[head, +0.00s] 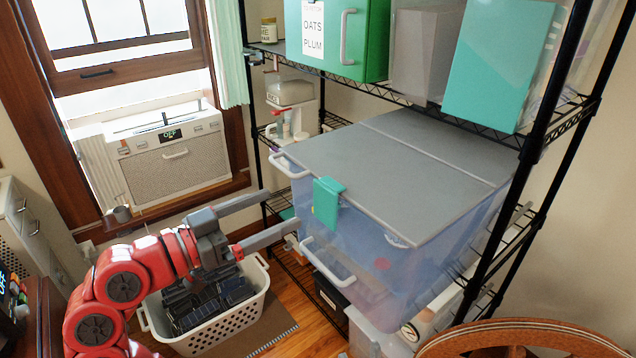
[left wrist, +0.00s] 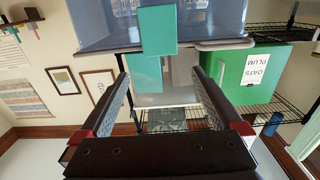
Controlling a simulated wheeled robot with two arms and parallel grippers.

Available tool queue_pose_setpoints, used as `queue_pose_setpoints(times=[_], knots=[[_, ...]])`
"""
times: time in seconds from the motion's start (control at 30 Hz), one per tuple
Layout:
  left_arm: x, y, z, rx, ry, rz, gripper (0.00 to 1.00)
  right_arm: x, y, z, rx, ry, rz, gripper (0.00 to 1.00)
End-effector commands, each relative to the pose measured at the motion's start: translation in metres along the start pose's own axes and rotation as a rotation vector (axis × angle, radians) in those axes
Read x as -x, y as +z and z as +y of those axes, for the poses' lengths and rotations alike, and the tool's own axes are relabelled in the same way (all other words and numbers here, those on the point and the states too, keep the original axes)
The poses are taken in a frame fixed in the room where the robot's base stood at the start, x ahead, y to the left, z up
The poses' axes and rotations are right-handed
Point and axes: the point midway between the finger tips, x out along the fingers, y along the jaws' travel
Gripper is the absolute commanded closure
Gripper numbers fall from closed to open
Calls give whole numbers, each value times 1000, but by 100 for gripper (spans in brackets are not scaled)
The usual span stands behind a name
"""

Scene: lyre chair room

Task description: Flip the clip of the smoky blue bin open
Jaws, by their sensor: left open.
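The smoky blue bin (head: 370,240) is a see-through tub with a grey lid (head: 390,160), standing on a black wire rack. Its teal clip (head: 328,200) hangs over the front edge of the lid, and its lower part lies along the bin's wall. In the left wrist view the clip (left wrist: 158,30) shows above the fingertips, against the bin wall (left wrist: 215,20). My left gripper (head: 283,208) is open and empty. Its two fingers point at the clip from the left, with a small gap before it. My right gripper is in neither view.
Handles (head: 328,262) stick out from the bin's front. A green box (head: 345,38) and a teal panel (head: 502,60) stand on the shelf (head: 420,100) above. A white basket (head: 215,318) of dark items sits on the floor below my left arm. A round wooden edge (head: 530,335) is at lower right.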

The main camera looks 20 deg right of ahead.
Motion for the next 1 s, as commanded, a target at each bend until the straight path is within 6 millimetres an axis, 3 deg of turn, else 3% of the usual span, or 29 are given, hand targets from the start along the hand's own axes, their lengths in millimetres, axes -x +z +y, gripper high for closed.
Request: queue_pose_setpoints(times=[0.2,0.4,0.6,0.87,1.0], knots=[[-53,-3,1,1,4,-3,0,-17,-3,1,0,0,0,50],[-86,-3,0,0,1,0,0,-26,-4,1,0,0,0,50],[-98,-1,-1,2,-1,3,0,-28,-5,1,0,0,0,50],[-99,0,-1,1,-2,3,0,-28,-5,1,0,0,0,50],[-99,-1,-1,1,-2,3,25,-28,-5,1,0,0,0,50]])
